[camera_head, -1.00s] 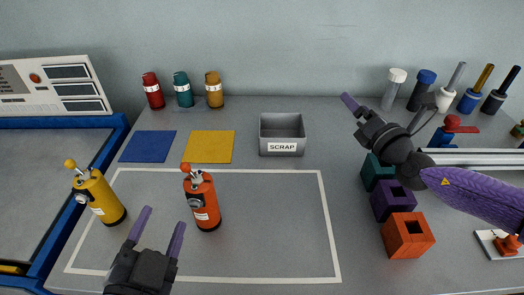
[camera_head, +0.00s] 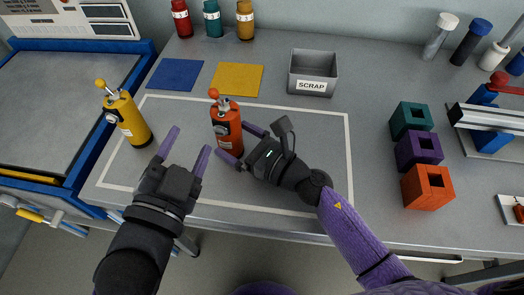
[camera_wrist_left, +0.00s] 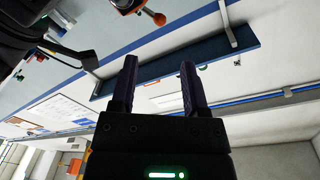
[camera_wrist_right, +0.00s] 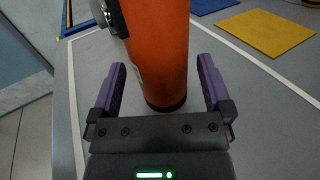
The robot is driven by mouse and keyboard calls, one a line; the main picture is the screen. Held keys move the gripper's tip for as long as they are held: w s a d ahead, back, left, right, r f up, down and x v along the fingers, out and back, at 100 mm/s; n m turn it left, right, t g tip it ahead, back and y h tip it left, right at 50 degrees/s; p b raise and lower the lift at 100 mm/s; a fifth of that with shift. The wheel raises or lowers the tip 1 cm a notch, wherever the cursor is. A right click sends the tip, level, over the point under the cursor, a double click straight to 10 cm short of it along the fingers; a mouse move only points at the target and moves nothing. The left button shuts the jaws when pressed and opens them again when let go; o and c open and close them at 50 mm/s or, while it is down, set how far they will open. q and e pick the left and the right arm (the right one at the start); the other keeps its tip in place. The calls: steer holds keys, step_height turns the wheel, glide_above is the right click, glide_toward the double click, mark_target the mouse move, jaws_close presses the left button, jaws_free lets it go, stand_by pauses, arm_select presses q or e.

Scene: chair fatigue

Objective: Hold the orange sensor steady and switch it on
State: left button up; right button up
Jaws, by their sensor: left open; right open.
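The orange sensor (camera_head: 227,130) stands upright on the grey table inside the white outline, with an orange ball-tipped lever (camera_head: 214,93) on top. My right gripper (camera_head: 243,144) is open around its lower body. In the right wrist view the sensor (camera_wrist_right: 158,50) stands between the two spread fingers (camera_wrist_right: 163,90), with a gap showing at each side. My left gripper (camera_head: 188,142) is open and empty, to the left of the sensor and apart from it. In the left wrist view its fingers (camera_wrist_left: 157,85) are empty, and an orange ball (camera_wrist_left: 159,19) shows at the top.
A yellow sensor (camera_head: 127,120) stands left. Blue (camera_head: 175,74) and yellow (camera_head: 237,79) mats and a SCRAP bin (camera_head: 314,74) lie behind. Teal (camera_head: 411,120), purple (camera_head: 418,151) and orange (camera_head: 428,187) blocks stand right.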

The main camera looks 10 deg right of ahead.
steer(key=shift+x, duration=1.15)
